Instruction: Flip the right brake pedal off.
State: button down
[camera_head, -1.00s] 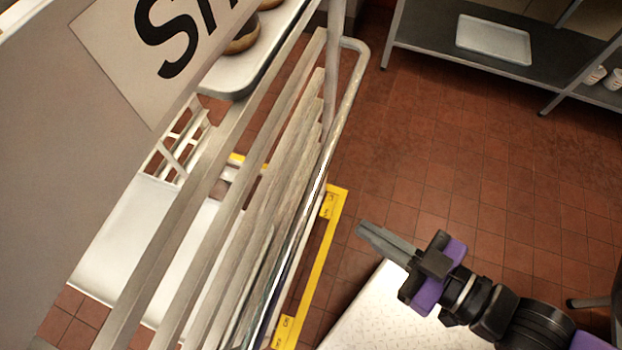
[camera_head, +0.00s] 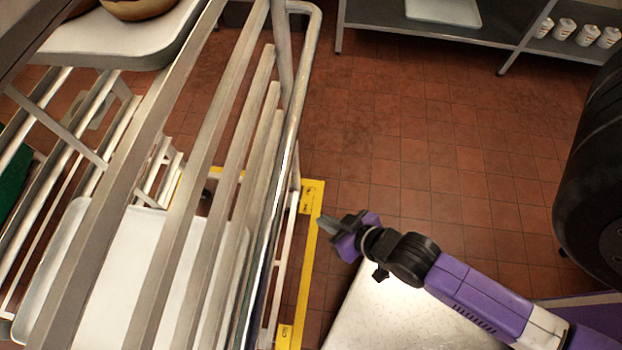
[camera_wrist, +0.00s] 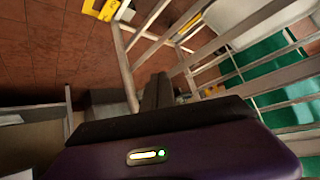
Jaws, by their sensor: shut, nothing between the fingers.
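A tall metal rack (camera_head: 205,165) stands on the left, with a yellow base strip (camera_head: 303,265) low along its right side. Dark-marked yellow end pieces show at the strip's far end (camera_head: 311,196) and near end (camera_head: 285,335). I cannot tell which part is the right brake pedal or what position it is in. My gripper (camera_head: 323,227) is shut and empty, just right of the strip in the picture; I see no clear contact. In the wrist view, its dark fingers (camera_wrist: 156,92) point toward the rack's rails, and yellow parts (camera_wrist: 101,8) show at the top left.
White trays (camera_head: 125,265) sit in the rack, and a tray with round items (camera_head: 95,45) is at the top. A diamond-plate surface (camera_head: 395,310) lies below my arm. A grey shelf unit (camera_head: 430,35) with cups (camera_head: 587,36) stands behind. The red tile floor between is clear.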

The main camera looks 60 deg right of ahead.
jog(key=w+d+f+m+g+b, duration=0.2)
jog(key=w+d+f+b, duration=0.1)
jog(key=f, duration=0.5)
jog(key=w+d+f+m+g+b, duration=0.1)
jog(key=w+d+f+g+b, duration=0.15)
jog(key=f, duration=0.45)
jog(key=w+d+f+m+g+b, duration=0.1)
jog(key=w+d+f+m+b, duration=0.2)
jog(key=f, duration=0.5)
jog(key=m+g+y+b, duration=0.4)
jog(key=g+b, duration=0.1)
jog(key=b, duration=0.4)
send_over(307, 201)
jog(key=s, duration=0.3)
notch_tip(307, 201, down, 4)
jog(key=shift+w+a, duration=0.1)
jog(key=shift+a, duration=0.35)
jog(key=a+f+b, duration=0.1)
jog(key=f+b, duration=0.1)
jog(key=f, duration=0.2)
jog(key=f+b, duration=0.3)
jog(key=f, duration=0.2)
jog(key=s+a+f+b, duration=0.1)
jog(key=f+b, duration=0.1)
jog(key=f, duration=0.2)
jog(key=shift+a+f+b, duration=0.3)
jog(key=shift+f, duration=0.1)
jog(key=shift+a+p, duration=0.1)
jog(key=shift+p, duration=0.2)
